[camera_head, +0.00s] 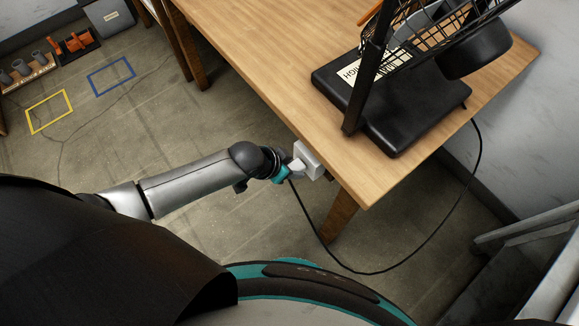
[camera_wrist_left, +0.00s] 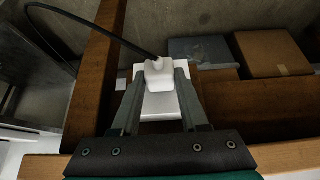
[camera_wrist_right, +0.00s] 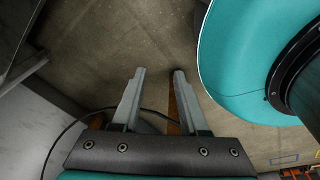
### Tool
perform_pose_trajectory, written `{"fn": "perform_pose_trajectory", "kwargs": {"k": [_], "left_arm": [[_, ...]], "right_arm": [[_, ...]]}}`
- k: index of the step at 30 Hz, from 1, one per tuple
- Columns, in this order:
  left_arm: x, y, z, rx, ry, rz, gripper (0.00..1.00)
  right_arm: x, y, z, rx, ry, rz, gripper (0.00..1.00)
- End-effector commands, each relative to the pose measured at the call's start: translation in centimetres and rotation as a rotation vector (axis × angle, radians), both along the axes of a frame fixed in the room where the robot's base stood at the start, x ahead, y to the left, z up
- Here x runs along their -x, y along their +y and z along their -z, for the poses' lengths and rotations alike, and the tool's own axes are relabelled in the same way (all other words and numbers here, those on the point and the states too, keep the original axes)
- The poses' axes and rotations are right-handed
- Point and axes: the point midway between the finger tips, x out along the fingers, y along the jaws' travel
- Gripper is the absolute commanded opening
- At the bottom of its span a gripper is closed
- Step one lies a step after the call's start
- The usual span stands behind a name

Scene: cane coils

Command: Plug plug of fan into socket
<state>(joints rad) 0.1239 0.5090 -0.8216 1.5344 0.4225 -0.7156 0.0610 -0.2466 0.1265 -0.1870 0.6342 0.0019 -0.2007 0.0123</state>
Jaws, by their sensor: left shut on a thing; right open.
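A black fan (camera_head: 405,85) stands on the wooden table, and its black cord (camera_head: 440,245) hangs off the table's right side in a loop. My left gripper (camera_head: 290,170) is shut on the white plug (camera_wrist_left: 158,72); the cord runs from the plug to the upper left in the left wrist view. The plug is right in front of the white socket (camera_head: 308,160) at the table's front edge; the socket also shows behind the plug in the left wrist view (camera_wrist_left: 160,108). I cannot tell how far the prongs are in. My right gripper (camera_wrist_right: 158,72) is open and empty.
The wooden table (camera_head: 260,65) fills the upper middle, with a leg (camera_head: 335,218) under its front corner. Yellow (camera_head: 49,111) and blue (camera_head: 111,76) floor outlines lie at left. The cord crosses behind my right gripper.

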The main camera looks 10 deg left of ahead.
Motion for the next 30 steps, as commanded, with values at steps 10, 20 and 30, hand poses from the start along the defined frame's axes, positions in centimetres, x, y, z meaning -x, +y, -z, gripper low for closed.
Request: {"fn": "perform_pose_trajectory", "kwargs": {"k": [10,20,30], "left_arm": [[-0.3,-0.3,-0.1,0.002,-0.002,0.0,0.65],[-0.3,-0.2,0.0,0.001,-0.001,0.0,0.79],[0.4,0.3,-1.5,-0.001,0.001,0.0,0.79]], "right_arm": [[0.2,0.0,0.0,-0.001,0.002,0.0,0.43],[0.9,0.0,0.1,0.0,0.012,-0.001,0.43],[1.9,0.8,-0.9,-0.008,0.032,-0.005,0.43]]}}
